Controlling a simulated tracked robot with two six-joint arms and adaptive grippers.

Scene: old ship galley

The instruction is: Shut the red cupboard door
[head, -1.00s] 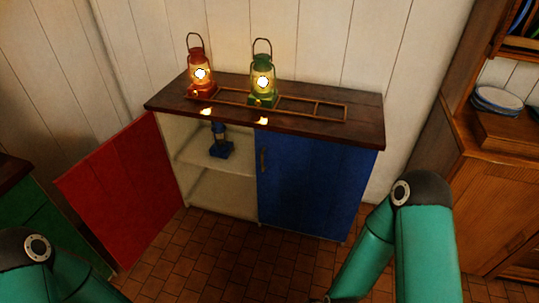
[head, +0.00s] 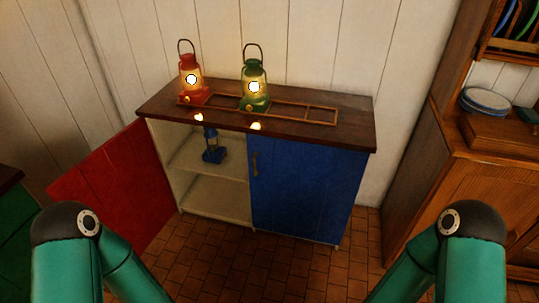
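The red cupboard door (head: 118,190) stands wide open, swung out to the left of the cupboard. The cupboard (head: 355,125) has a dark wooden top, and its blue right door (head: 305,185) is shut. Through the open left side I see pale shelves (head: 215,195), with a blue lantern (head: 212,147) on the upper one. My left arm is at the lower left, in front of the lower part of the red door. My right arm is at the lower right. Both grippers are outside the view, below the picture edge.
A red lantern (head: 191,85) and a green lantern (head: 254,82) stand lit in a wooden rack (head: 315,115) on the cupboard top. A wooden dresser with plates (head: 486,101) is at the right. A green cabinet (head: 14,235) is at the far left. Tiled floor (head: 270,268) before the cupboard is clear.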

